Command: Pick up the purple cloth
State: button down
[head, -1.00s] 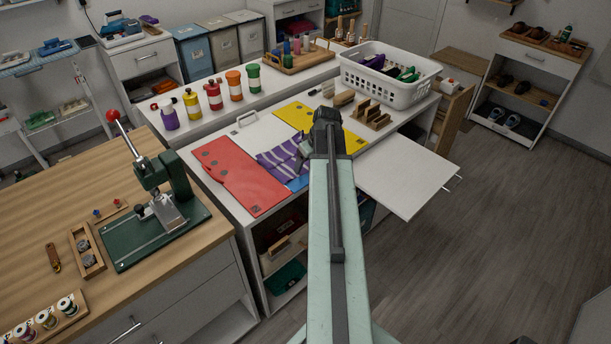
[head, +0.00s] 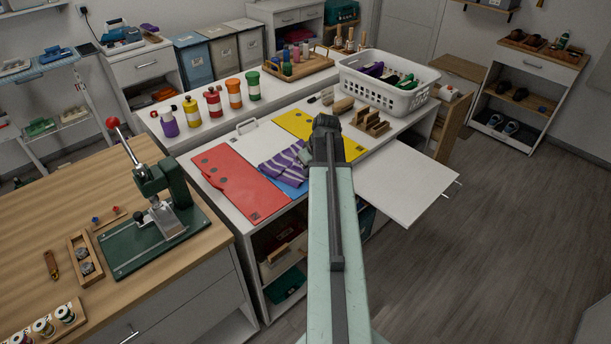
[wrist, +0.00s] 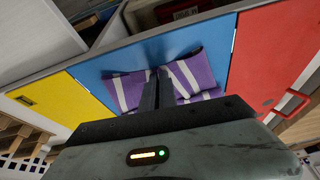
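The purple cloth (head: 279,166) has white stripes and sits bunched over the blue panel of the white worktop, at the edge of the red panel. In the wrist view the cloth (wrist: 195,75) spreads to both sides of my fingers over the blue panel (wrist: 125,62). My gripper (wrist: 158,82) has its two fingers close together, with the cloth gathered in toward them. In the head view my gripper (head: 305,152) is at the cloth's right side, and my arm partly hides it. I cannot tell how far the cloth is off the panel.
The red panel (head: 238,182) is left of the cloth and the yellow panel (head: 305,122) behind it. A white basket (head: 385,90), wooden racks and several colored bottles stand behind. A green press (head: 160,220) stands on the wooden bench at left. A white board (head: 410,185) juts out at right.

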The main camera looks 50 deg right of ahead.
notch_tip(320, 180, up, 30)
jog(key=p, duration=3)
